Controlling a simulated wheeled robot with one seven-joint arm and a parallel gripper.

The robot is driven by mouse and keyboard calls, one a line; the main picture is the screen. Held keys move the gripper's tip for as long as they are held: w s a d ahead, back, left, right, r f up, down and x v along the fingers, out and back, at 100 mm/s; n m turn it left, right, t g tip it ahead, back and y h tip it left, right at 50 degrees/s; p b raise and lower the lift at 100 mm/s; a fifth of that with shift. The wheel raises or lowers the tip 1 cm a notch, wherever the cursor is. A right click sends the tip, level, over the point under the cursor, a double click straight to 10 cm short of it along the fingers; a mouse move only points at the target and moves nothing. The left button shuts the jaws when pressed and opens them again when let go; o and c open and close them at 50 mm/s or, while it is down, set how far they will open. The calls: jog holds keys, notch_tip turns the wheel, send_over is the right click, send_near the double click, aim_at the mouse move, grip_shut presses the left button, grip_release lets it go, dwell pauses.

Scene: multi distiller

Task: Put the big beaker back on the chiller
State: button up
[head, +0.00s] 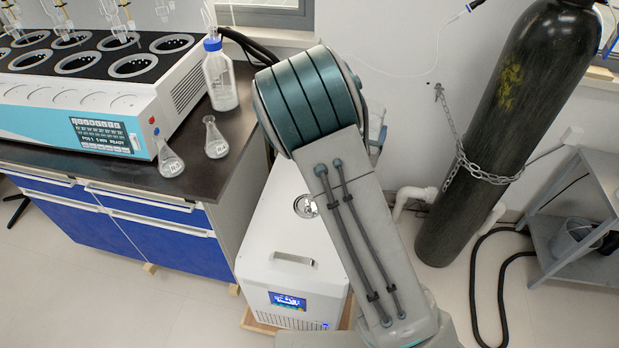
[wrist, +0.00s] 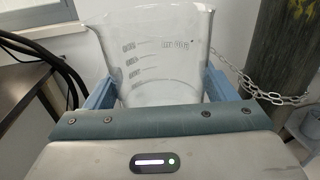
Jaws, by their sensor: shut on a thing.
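The big beaker (wrist: 150,50) is clear glass with printed volume marks and fills the upper middle of the wrist view. My gripper (wrist: 160,90) is shut on it, with a blue finger on each side of the glass. The beaker looks upright. In the head view my arm hides most of the gripper and beaker; only a bit of blue shows beside the arm's right edge. The chiller (head: 285,245) is a white box with a lit display, a top handle and a round cap, standing below and behind my arm. Part of its top is hidden.
A dark bench (head: 190,190) at left holds a multi-place distiller (head: 95,110), a blue-capped bottle (head: 220,80) and two small flasks (head: 168,160) (head: 215,140). A chained gas cylinder (head: 500,130) stands at right, near a grey cart (head: 590,190). Hoses lie on the floor.

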jog(key=shift+m+g+h, duration=0.3)
jog(key=shift+m+h, duration=0.2)
jog(key=shift+w+a+f+b, duration=2.35)
jog(key=shift+w+f+b, duration=0.5)
jog(key=shift+f+b, duration=1.15)
jog(key=shift+w+a+f+b, duration=2.35)
jog(key=shift+w+f+b, duration=0.75)
jog(key=shift+f, duration=1.55)
jog(key=shift+w+a+f+b, duration=2.5)
jog(key=shift+f+b, duration=1.25)
jog(key=shift+f, duration=0.6)
jog(key=shift+w+d+f, duration=0.1)
jog(key=shift+w+d, duration=0.05)
jog(key=o, duration=0.9)
jog(key=shift+f, duration=0.2)
jog(key=o, duration=0.4)
jog(key=shift+o, duration=0.2)
jog(key=shift+r, duration=0.1)
